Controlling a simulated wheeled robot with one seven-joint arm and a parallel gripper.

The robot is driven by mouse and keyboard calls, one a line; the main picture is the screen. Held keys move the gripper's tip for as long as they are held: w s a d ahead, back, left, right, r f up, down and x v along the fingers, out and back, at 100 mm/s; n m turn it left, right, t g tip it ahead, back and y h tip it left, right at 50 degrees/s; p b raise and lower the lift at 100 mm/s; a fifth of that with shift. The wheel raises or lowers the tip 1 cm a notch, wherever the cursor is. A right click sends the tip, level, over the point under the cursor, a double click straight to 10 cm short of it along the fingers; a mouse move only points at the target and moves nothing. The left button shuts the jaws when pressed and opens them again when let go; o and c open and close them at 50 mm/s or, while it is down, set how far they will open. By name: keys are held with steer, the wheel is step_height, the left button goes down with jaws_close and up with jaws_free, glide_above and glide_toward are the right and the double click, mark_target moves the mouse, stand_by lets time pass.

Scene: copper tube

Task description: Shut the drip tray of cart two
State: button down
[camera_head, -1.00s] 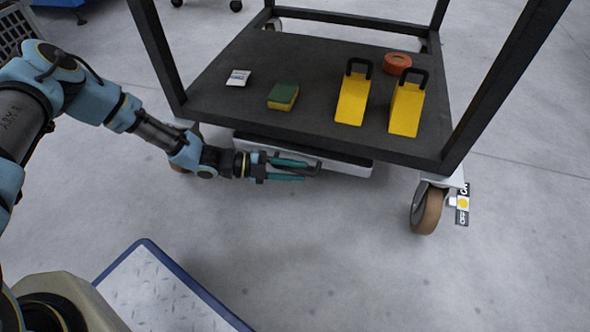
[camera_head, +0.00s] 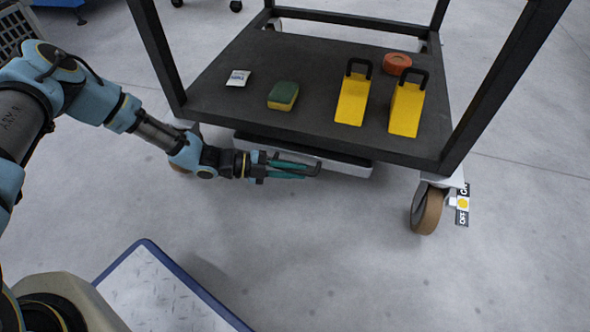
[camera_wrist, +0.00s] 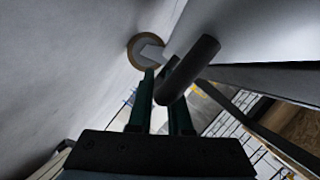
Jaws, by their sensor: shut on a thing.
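The drip tray (camera_head: 347,167) is a light grey, shallow tray under the lower shelf of the cart (camera_head: 250,125). Its front face shows just below the shelf's front edge. My gripper (camera_head: 304,170) reaches in from the left, in front of the tray. Its teal fingers are shut on the tray's dark bar handle (camera_head: 316,168). In the wrist view the handle (camera_wrist: 188,70) is a thick dark bar across my fingertips (camera_wrist: 165,95). The tray's rear part is hidden under the shelf.
On the shelf are a sponge (camera_head: 283,96), a small white packet (camera_head: 238,78), two yellow wedges (camera_head: 352,98) with black handles and an orange-red round item (camera_head: 397,63). A caster (camera_head: 427,208) with an on/off tag stands at the right.

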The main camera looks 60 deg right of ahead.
mark_target(306, 161)
stand_by(0.5)
steer(key=d, duration=0.1)
steer(key=w+d, duration=0.1)
steer(key=d, duration=0.1)
steer(key=shift+w+d+f+b, duration=0.1)
steer(key=shift+b, duration=0.3)
steer(key=shift+w+d, duration=0.1)
steer(key=shift+d, duration=0.15)
steer(key=c, duration=0.8)
jaws_free()
steer(key=shift+c, duration=0.2)
steer(key=p+v, duration=0.4)
steer(key=v, duration=0.6)
steer(key=shift+w+a, duration=0.25)
steer(key=shift+a, duration=0.05)
